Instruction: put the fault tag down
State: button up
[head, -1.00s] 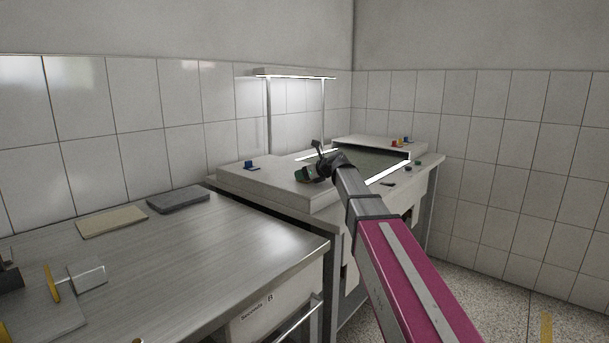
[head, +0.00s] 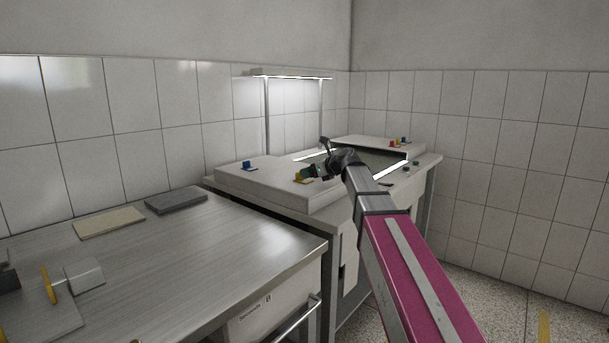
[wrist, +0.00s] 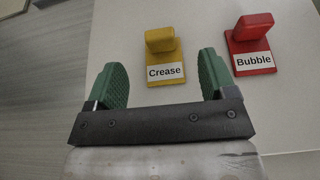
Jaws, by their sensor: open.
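A yellow tag (wrist: 165,60) lettered "Crease" stands on a pale board (wrist: 120,20) in the wrist view. It shows ahead of and between my gripper's (wrist: 161,70) two green-padded fingers, apart from both. My gripper is open with nothing held. In the head view the yellow tag (head: 298,178) sits near the front edge of the white board (head: 262,187), just left of and below my gripper (head: 318,161). A red tag (wrist: 250,45) lettered "Bubble" stands to the right of the yellow one in the wrist view.
A blue tag (head: 249,166) stands at the board's left. Several coloured pieces (head: 400,142) stand on the far-right panel, beyond the light strips. A lamp frame (head: 267,115) rises behind. The steel table (head: 190,245) at left has a grey pad (head: 176,200) and a beige pad (head: 108,222).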

jog(key=v, duration=0.6)
jog(key=shift+s+d+r, duration=0.15)
jog(key=shift+s+d, duration=0.05)
jog(key=shift+d, duration=0.1)
jog(key=shift+s, duration=0.1)
